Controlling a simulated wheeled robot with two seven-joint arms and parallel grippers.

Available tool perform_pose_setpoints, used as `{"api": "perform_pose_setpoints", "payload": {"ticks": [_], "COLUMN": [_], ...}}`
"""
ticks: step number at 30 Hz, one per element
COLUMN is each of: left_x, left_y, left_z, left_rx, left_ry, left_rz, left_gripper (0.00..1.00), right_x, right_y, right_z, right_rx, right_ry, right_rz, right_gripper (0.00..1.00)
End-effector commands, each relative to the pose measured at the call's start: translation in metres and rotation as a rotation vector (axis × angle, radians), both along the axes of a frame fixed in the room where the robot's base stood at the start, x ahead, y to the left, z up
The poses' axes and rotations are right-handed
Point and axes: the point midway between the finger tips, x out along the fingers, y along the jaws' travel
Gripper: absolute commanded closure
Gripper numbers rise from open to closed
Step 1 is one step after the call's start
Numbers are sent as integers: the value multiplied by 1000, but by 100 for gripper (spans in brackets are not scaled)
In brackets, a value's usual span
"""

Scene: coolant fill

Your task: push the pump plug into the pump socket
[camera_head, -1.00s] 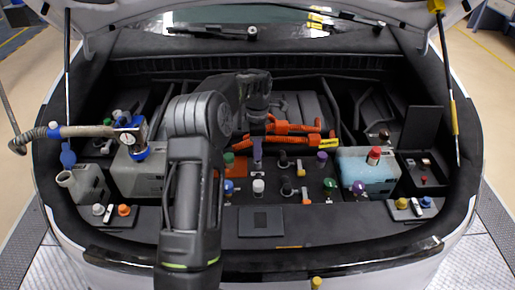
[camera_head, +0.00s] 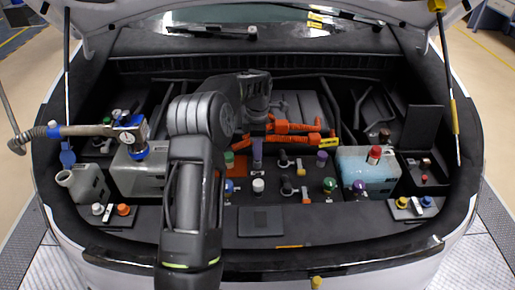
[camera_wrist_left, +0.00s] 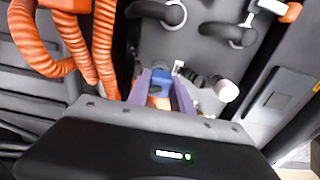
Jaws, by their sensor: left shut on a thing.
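My left gripper (camera_wrist_left: 163,88) shows in the left wrist view with two lavender fingers shut on a small blue plug (camera_wrist_left: 161,76) with an orange part below it. In the head view, the left gripper (camera_head: 257,160) points down just in front of the orange hoses, and the plug cannot be made out there. A grey panel (camera_wrist_left: 196,58) with black elbow fittings lies beyond the fingertips in the wrist view. I cannot tell which fitting is the pump socket, nor whether the plug touches it. My right gripper is out of view.
Orange hoses (camera_wrist_left: 67,40) run close beside the gripper. A white-capped fitting (camera_wrist_left: 228,90) stands on its other side. Green (camera_head: 329,184) and purple (camera_head: 360,187) caps and a light-blue tank (camera_head: 368,170) stand to the right. A grey tank (camera_head: 137,176) stands left of my arm.

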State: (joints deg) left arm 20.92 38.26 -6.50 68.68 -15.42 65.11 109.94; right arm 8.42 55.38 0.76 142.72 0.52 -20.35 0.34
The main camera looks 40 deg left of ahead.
Motion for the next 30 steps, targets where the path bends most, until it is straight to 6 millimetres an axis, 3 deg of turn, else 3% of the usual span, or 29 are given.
{"api": "perform_pose_setpoints", "payload": {"ticks": [27,28,30], "left_x": [0,0,0], "left_y": [0,0,0], "left_z": [-24,-23,-22], "left_rx": [0,-1,-1], "left_ry": [1,1,1], "left_rz": [-1,-1,0], "left_gripper": [100,71,65], "right_x": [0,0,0], "right_y": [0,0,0], "right_z": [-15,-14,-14], "right_rx": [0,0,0], "right_ry": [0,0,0], "right_rz": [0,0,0], "right_gripper": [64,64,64]}}
